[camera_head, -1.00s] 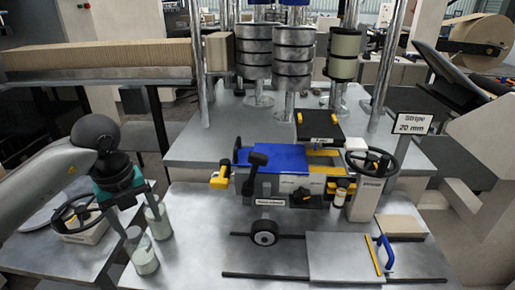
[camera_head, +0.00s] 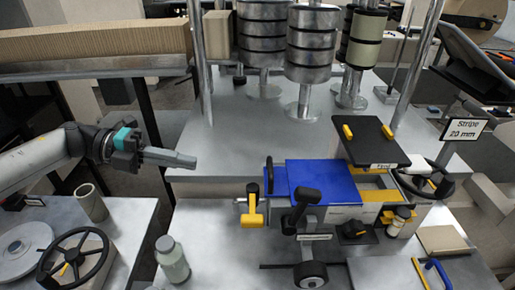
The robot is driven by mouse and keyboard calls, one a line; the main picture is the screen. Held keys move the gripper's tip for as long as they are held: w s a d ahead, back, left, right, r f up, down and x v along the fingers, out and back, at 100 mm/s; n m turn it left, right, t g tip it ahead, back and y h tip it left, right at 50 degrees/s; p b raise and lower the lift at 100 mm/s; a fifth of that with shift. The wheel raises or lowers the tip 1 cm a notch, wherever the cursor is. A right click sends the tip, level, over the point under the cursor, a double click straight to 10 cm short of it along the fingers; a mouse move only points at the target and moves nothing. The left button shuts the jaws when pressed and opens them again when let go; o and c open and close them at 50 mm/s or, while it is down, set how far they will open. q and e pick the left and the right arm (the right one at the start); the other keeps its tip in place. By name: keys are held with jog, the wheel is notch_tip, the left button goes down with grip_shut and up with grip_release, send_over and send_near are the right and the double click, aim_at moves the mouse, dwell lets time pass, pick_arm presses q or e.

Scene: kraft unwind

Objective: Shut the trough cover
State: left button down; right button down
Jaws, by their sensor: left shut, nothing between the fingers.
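The glue machine stands right of centre. A blue flat cover (camera_head: 325,181) lies over its middle. A black plate (camera_head: 371,141) with two yellow grips sits behind and to the right of it, above a yellow-edged opening (camera_head: 378,196). I cannot tell for certain which of the two is the trough cover. My left gripper (camera_head: 190,161) is shut and empty. It points right, at the left of the picture, clearly apart from the blue cover and the black plate. My right gripper is not in view.
A yellow-handled lever (camera_head: 252,212) and a black-knobbed lever (camera_head: 302,205) stick up at the machine's front. A bottle (camera_head: 172,259), a cup (camera_head: 91,203) and a handwheel (camera_head: 75,263) are at the lower left. Steel posts and rollers (camera_head: 313,45) stand behind. The bench between gripper and machine is clear.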

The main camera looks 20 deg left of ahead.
pick_arm(q)
jog(key=p, duration=0.2)
send_near(305, 180)
jog(key=shift+s+a+r, duration=0.15)
jog(key=shift+a+r, duration=0.15)
jog(key=shift+r, duration=0.2)
jog(key=shift+s+a+r, duration=0.1)
jog(key=shift+a+r, duration=0.2)
jog(key=shift+r, duration=0.2)
jog(key=shift+w+d+p, duration=0.1)
jog(key=shift+d+p, duration=0.15)
jog(key=shift+p, duration=0.05)
jog(key=p+x, duration=0.1)
jog(key=x, duration=0.2)
jog(key=r+p+x, duration=0.1)
jog(key=x, duration=0.2)
jog(key=r+x, duration=0.1)
jog(key=x, duration=0.2)
jog(key=shift+w+d+r+p, duration=0.1)
jog(key=shift+w+d+p, duration=0.1)
jog(key=shift+d+p, duration=0.2)
jog(key=shift+d, duration=0.3)
